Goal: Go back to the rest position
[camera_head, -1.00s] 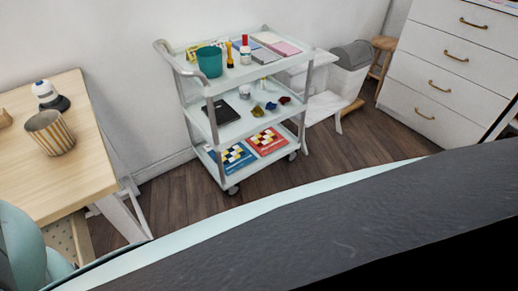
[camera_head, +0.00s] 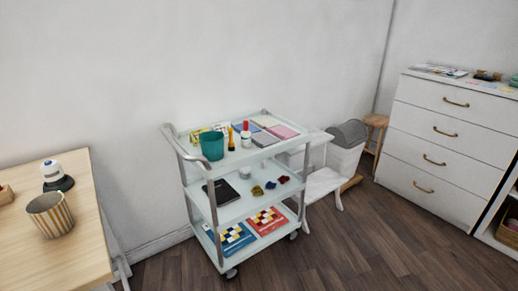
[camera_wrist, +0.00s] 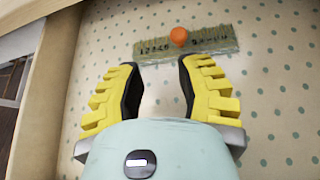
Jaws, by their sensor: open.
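My gripper (camera_wrist: 155,75) shows in the wrist view with its two yellow ridged fingers spread apart. It is open, and nothing sits between the fingers. Beyond the fingertips is a cream surface with green dots (camera_wrist: 270,95). A greenish strip with dark markings (camera_wrist: 215,45) lies on it, with a small orange round thing (camera_wrist: 179,36) at its middle. My gripper is not in the head view.
A white three-tier cart (camera_head: 205,255) with a teal cup (camera_head: 212,146) stands against the wall. A wooden table (camera_head: 85,240) with a striped cup (camera_head: 49,214) is at left. A white drawer unit (camera_head: 445,150) is at right. Wooden floor (camera_head: 345,250) in front is clear.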

